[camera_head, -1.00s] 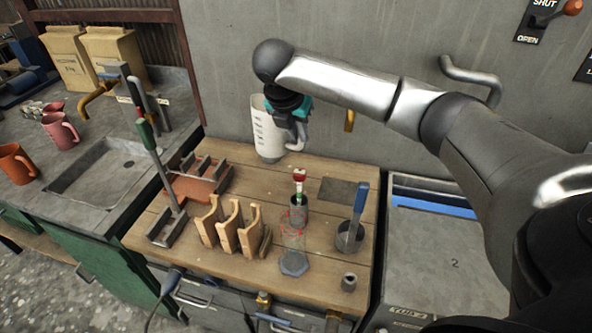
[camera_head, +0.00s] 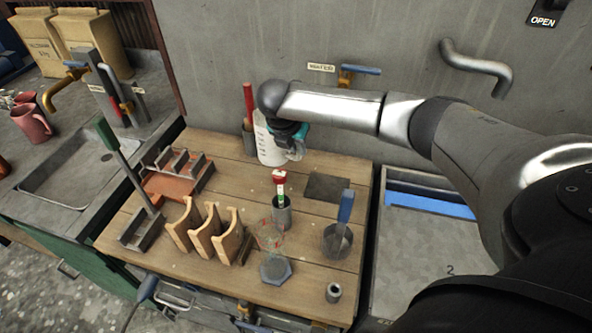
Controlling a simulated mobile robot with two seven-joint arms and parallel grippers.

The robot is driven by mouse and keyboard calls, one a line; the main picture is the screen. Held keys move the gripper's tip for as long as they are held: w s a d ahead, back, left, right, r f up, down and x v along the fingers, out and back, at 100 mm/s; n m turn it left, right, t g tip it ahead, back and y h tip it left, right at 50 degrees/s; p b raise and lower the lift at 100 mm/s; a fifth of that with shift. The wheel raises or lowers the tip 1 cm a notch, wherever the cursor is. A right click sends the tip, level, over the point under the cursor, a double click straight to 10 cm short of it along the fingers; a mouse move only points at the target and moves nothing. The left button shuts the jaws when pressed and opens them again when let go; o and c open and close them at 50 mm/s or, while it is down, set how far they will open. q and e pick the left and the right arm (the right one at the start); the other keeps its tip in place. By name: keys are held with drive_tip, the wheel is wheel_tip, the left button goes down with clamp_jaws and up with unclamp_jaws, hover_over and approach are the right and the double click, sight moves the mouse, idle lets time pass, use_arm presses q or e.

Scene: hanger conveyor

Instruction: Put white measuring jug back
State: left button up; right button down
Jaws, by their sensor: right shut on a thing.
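The white measuring jug (camera_head: 268,146) is at the back of the wooden bench (camera_head: 225,272), close to the wall. It is upright with dark graduation marks on its side. My right gripper (camera_head: 292,146) comes in from the right and is shut on the jug's handle side; the fingertips are partly hidden by the wrist. The jug's base is at or just above the bench top; I cannot tell if it touches. My left gripper is not in view.
A dark cup with a red-handled tool (camera_head: 248,110) stands just left of the jug. A dark square plate (camera_head: 327,187) lies to the right.

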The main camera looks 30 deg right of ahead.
sight(298, 158)
wheel_tip(298, 158, down, 3)
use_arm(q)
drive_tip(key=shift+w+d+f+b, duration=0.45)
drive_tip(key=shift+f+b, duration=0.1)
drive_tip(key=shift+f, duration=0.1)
use_arm(e)
drive_tip(key=shift+f, duration=2.4)
drive_tip(key=shift+f, duration=0.2)
drive_tip(key=c, duration=0.8)
unclamp_jaws()
drive_tip(key=shift+c, duration=0.2)
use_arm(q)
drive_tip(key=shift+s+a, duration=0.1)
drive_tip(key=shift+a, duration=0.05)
use_arm(e)
drive_tip(key=shift+r, duration=0.1)
use_arm(q)
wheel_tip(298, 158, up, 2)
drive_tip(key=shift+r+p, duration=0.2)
drive_tip(key=shift+p, duration=1)
use_arm(e)
drive_tip(key=v, duration=1.2)
